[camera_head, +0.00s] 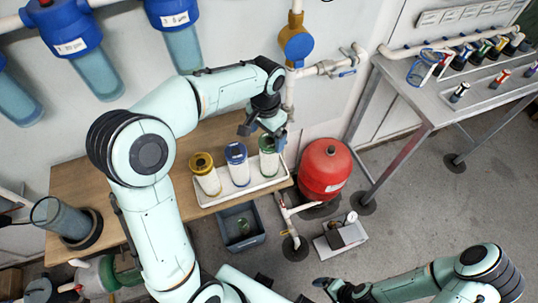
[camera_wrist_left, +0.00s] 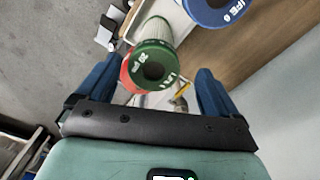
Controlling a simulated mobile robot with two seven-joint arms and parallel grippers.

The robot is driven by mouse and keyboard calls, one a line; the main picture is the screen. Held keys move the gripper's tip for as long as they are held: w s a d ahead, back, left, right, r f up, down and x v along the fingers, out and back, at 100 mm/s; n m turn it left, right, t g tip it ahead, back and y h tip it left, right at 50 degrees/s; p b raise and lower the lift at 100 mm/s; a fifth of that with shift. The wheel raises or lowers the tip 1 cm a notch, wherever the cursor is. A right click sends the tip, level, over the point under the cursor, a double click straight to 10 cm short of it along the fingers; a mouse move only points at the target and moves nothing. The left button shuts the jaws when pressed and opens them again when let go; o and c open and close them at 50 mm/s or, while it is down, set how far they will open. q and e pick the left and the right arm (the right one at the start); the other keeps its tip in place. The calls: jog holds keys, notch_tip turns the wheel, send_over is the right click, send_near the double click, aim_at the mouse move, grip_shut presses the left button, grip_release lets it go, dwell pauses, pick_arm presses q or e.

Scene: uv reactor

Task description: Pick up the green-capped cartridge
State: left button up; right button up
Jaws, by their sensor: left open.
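The green-capped cartridge (camera_head: 268,163) stands upright at the right end of a white tray (camera_head: 240,192) on the wooden bench. My left gripper (camera_head: 272,127) is just above it. In the left wrist view, its green cap (camera_wrist_left: 152,62) shows between the two blue fingers of the open left gripper (camera_wrist_left: 147,82). I cannot tell whether the fingers reach down around the cap; gaps show on both sides. The right gripper (camera_head: 333,287) is low at the bottom of the head view, its jaws too unclear to read.
A blue-capped cartridge (camera_head: 237,164) and a yellow-capped one (camera_head: 206,174) stand left in the same tray. A dark bin (camera_head: 240,240) is in front of the bench. A red tank (camera_head: 324,172) and pipes are close on the right. A metal table (camera_head: 440,100) is farther right.

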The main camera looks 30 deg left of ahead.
aim_at(269, 156)
pick_arm(q)
notch_tip(269, 156, down, 3)
jog(key=shift+r, duration=0.1)
jog(key=f, duration=0.5)
jog(key=shift+d, duration=0.35)
jog(key=shift+w, duration=0.1)
jog(key=c, duration=1.2)
